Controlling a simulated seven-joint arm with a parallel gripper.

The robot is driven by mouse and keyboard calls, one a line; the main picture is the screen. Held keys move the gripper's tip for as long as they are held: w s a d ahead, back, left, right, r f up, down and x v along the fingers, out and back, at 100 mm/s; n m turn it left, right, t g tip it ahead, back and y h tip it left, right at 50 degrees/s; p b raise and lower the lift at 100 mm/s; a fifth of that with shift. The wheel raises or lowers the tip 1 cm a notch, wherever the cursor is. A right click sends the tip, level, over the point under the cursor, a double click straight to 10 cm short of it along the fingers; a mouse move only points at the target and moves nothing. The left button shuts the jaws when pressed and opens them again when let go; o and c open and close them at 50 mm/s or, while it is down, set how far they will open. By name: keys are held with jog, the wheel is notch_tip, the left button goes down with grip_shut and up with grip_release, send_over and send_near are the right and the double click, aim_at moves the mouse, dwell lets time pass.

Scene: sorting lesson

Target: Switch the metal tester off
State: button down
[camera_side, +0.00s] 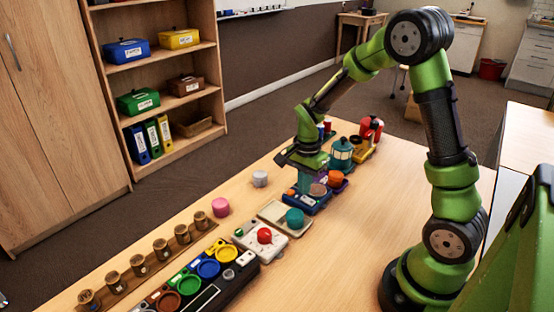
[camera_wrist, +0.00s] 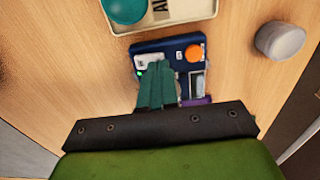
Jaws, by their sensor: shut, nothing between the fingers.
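The metal tester is a dark blue box (camera_side: 310,206) on the table in the side view. It also shows in the wrist view (camera_wrist: 170,47), with a small lit green light (camera_wrist: 140,73), a white panel and a round orange piece (camera_wrist: 194,52) on top. In the side view a brown disc (camera_side: 318,190) appears on or beside it. My gripper (camera_side: 305,188) points down over the tester, its teal fingers shut and empty. In the wrist view the fingers (camera_wrist: 155,68) cover the middle of the box. I cannot tell whether they touch it.
A cream tray (camera_side: 272,212) with a teal puck (camera_side: 294,219) lies beside the tester. A grey puck (camera_side: 260,178) stands apart on the table. A white box with a red button (camera_side: 264,236) is nearer the camera. A teal lantern (camera_side: 341,153) and an orange piece (camera_side: 335,178) stand beyond.

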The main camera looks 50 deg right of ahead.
aim_at(304, 197)
jog(key=shift+f, duration=0.95)
dwell(0.6)
jog(key=shift+r, duration=3.55)
